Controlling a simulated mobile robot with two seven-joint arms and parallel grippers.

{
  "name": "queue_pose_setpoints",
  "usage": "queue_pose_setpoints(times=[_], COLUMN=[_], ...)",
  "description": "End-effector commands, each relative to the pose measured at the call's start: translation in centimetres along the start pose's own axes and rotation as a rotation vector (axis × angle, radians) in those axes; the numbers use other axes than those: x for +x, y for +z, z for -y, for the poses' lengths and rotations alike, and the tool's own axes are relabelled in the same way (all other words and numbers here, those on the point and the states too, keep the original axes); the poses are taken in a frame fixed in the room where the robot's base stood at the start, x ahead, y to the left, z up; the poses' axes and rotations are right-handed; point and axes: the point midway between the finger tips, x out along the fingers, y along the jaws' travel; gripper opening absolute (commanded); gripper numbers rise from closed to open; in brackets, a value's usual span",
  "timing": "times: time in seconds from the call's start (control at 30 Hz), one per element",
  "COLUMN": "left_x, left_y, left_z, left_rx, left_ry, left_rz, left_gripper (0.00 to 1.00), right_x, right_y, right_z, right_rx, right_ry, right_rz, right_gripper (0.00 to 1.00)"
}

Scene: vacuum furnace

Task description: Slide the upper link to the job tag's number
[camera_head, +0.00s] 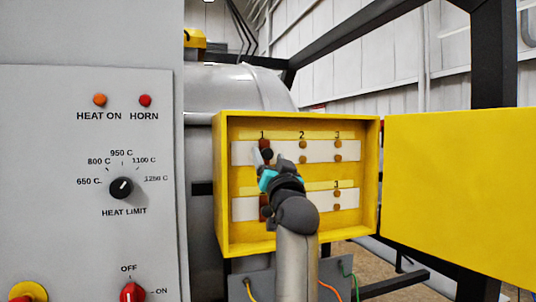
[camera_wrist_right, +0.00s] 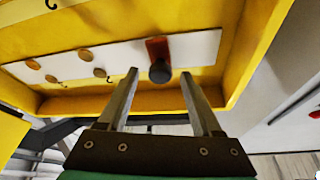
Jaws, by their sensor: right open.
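The upper link (camera_head: 266,145) is a red-brown bar with a black knob, at position 1 on the upper white strip (camera_head: 286,152) inside the yellow box. In the right wrist view, the upper link (camera_wrist_right: 157,47) and its black knob (camera_wrist_right: 160,72) show upright between the fingers in the picture. My right gripper (camera_head: 262,158) is open at the knob; its fingertips (camera_wrist_right: 158,75) lie on either side of it, and I cannot tell whether they touch it. A lower link (camera_head: 264,203) is partly hidden by my right arm. No job tag is readable. My left gripper is out of view.
The yellow box (camera_head: 222,190) has raised walls, and its door (camera_head: 460,190) stands open at the right. A grey control panel (camera_head: 80,230) with knobs and lamps stands at the left. The upper strip's bare studs (camera_head: 303,152) at positions 2 and 3 are clear.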

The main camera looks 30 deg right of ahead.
Motion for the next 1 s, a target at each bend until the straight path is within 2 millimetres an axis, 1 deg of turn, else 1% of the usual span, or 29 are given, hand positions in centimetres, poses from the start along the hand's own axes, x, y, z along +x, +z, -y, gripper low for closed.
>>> queue_pose_setpoints(times=[0.1,0.2,0.6,1.0], left_x=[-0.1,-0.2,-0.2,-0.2], left_y=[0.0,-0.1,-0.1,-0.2], left_z=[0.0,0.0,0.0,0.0], left_rx=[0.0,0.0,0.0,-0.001], left_ry=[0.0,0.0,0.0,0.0], left_rz=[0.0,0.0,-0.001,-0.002], left_gripper=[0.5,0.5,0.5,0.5], right_x=[1.1,1.6,1.9,1.9], right_y=[-0.1,0.0,0.0,0.0], right_z=[0.0,0.0,0.0,0.0], right_rx=[-0.001,-0.001,-0.001,-0.001], right_ry=[0.0,0.001,0.0,0.001], right_rz=[0.0,0.0,0.0,0.001], right_gripper=[0.66,0.66,0.66,0.21])
